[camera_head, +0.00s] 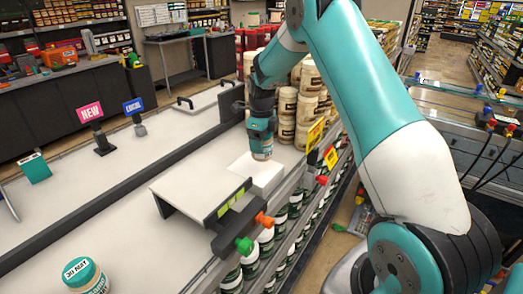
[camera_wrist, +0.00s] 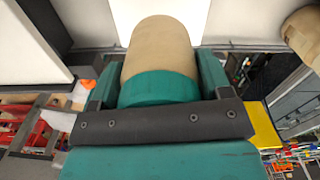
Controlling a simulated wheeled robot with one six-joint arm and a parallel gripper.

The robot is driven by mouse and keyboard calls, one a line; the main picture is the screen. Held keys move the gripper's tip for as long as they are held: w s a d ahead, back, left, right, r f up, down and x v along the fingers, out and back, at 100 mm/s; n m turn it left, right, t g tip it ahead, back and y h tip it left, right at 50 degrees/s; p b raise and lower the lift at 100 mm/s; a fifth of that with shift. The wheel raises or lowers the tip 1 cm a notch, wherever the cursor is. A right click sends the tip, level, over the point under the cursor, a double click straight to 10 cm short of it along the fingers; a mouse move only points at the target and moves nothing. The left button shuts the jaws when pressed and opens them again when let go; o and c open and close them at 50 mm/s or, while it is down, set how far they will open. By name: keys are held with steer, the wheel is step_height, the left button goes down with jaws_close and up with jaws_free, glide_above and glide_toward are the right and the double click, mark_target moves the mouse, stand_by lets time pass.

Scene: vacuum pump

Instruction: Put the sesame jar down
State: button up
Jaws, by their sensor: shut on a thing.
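My gripper (camera_head: 262,130) is shut on the sesame jar and points down over the counter. In the wrist view the jar has a beige body (camera_wrist: 158,48) and a teal lid (camera_wrist: 158,89). The fingers of my gripper (camera_wrist: 157,88) sit on both sides of the lid. I cannot tell whether the jar's bottom touches the white surface.
A raised white platform (camera_head: 200,185) stands just left of the held jar. Beige jars (camera_head: 307,105) are stacked behind it. Another teal-lidded jar (camera_head: 85,275) stands at the front left. NEW (camera_head: 90,111) and LOCAL (camera_head: 133,106) signs stand at left.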

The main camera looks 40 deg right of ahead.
step_height(320, 180, down, 5)
steer(key=shift+r+p, duration=0.1)
steer(key=shift+p, duration=0.7)
steer(key=shift+f, duration=0.35)
